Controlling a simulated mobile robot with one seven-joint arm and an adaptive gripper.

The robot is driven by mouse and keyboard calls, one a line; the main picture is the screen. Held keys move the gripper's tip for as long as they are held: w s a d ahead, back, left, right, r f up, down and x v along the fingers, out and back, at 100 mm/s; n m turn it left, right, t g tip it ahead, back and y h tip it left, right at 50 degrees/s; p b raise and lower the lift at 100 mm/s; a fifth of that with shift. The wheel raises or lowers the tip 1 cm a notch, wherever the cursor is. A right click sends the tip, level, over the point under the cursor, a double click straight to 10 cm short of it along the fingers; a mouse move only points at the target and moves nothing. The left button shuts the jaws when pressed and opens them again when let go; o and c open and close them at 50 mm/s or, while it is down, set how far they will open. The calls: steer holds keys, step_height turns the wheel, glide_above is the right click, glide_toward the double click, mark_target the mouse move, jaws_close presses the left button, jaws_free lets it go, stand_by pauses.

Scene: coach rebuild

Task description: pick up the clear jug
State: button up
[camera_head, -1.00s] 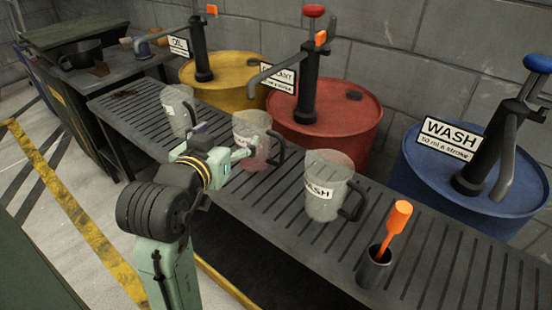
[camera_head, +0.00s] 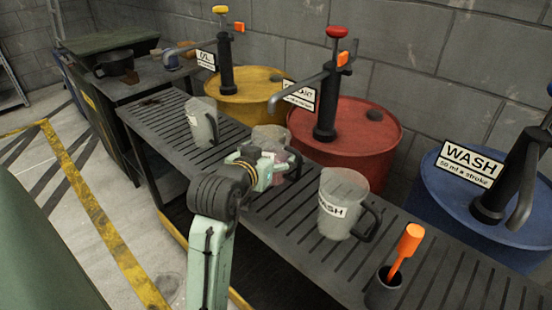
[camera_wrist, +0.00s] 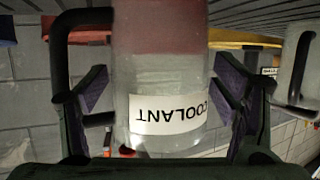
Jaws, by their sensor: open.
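Three see-through jugs with dark handles stand on the slatted bench (camera_head: 255,205). The middle jug (camera_head: 268,136), labelled COOLANT in the wrist view (camera_wrist: 160,100), is partly hidden by my arm in the head view. A reddish tint shows in it; I cannot tell if that is liquid or the red drum behind. My gripper (camera_head: 277,172) is open at this jug. In the wrist view its fingers (camera_wrist: 162,92) stand on either side of the jug, with gaps visible. The WASH jug (camera_head: 342,208) stands to the right, another jug (camera_head: 203,122) to the left.
An orange-handled tool (camera_head: 408,246) stands in a dark cup (camera_head: 383,290) at the right. Yellow (camera_head: 245,108), red (camera_head: 350,155) and blue (camera_head: 490,215) drums with pumps stand behind the bench. A translucent object (camera_head: 170,288) shows low at the left.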

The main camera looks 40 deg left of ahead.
steer(key=shift+w+a+f, duration=0.15)
steer(key=shift+w+f, duration=0.05)
steer(key=shift+w, duration=0.3)
steer(key=c, duration=1.2)
steer(key=shift+c, duration=1.1)
steer(key=shift+r, duration=0.15)
